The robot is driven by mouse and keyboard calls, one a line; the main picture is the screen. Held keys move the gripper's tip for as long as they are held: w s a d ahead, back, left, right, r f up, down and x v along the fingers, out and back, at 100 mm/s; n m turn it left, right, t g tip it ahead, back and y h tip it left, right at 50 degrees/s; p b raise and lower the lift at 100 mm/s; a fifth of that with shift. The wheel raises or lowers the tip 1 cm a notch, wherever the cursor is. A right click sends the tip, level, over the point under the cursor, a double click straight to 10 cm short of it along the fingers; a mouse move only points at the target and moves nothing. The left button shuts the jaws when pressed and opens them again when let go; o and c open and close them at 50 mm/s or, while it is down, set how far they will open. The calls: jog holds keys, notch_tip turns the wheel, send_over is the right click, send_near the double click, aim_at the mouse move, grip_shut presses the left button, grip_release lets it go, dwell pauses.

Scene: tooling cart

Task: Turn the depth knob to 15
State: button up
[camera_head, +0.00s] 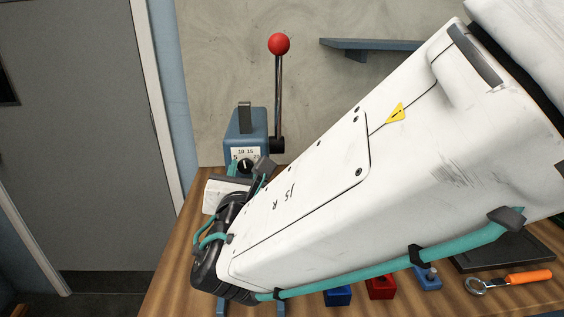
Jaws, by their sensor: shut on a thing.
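The depth knob (246,166) is a small black knob with a white mark. It sits on the front of a blue machine (246,122) with a tall lever. A white scale plate (244,153) above it shows printed numbers, with 5 at the left and 10 and 15 along the top. The knob's exact setting is too small to read. My gripper (256,169) is at the knob, shut on it. A dark finger shows just right of the knob, and my white arm hides much of the gripper.
The lever's red ball (279,44) stands above the machine. A blue shelf (370,44) is on the back wall. Blue and red blocks (381,288) and an orange-handled tool (528,277) lie at the wooden top's front right. A grey door (75,130) is at left.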

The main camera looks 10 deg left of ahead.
jog(key=m, duration=0.6)
jog(key=shift+w+r, duration=0.1)
dwell(0.5)
jog(key=o, duration=1)
jog(key=shift+d, duration=0.1)
jog(key=shift+c, duration=0.2)
jog(key=v, duration=0.7)
jog(key=shift+s, duration=0.4)
jog(key=shift+d, duration=0.1)
